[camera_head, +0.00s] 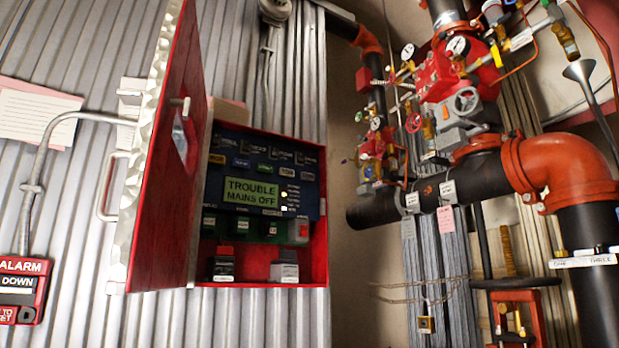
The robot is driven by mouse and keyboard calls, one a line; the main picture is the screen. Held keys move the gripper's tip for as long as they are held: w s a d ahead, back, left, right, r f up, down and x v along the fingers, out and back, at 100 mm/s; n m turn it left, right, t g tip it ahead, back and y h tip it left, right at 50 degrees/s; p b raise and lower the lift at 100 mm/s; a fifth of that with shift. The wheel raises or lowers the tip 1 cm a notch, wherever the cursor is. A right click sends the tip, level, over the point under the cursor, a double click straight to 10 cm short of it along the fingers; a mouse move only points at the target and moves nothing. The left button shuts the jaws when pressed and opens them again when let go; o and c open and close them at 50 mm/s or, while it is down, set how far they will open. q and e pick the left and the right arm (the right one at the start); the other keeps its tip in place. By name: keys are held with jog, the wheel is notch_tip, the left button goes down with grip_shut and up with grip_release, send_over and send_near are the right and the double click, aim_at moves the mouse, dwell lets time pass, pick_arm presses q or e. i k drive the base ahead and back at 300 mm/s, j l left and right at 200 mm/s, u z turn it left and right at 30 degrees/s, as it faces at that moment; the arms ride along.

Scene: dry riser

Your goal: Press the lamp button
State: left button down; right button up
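A red alarm cabinet (320,215) hangs on the corrugated wall with its door (165,170) swung open to the left. Inside is a dark control panel (235,140) with a lit green display (251,191) reading "TROUBLE MAINS OFF". A row of small coloured buttons (241,162) runs above the display, yellow, blue and green among them. Their labels are too small to read, so I cannot tell which one is the lamp button. Small lights (284,195) glow right of the display. Neither of my grippers is in view.
The open door and its handle (108,187) stick out left of the panel. Two batteries (284,268) stand at the cabinet bottom. A red alarm box (22,290) is at lower left. Black and orange pipes (470,178) with valves and gauges fill the right side.

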aim_at(303, 175)
jog(key=l, duration=1.35)
jog(key=i+l, duration=0.15)
jog(key=i, duration=0.55)
jog(key=i+l, duration=0.15)
jog(key=i, duration=0.55)
jog(key=z, duration=0.05)
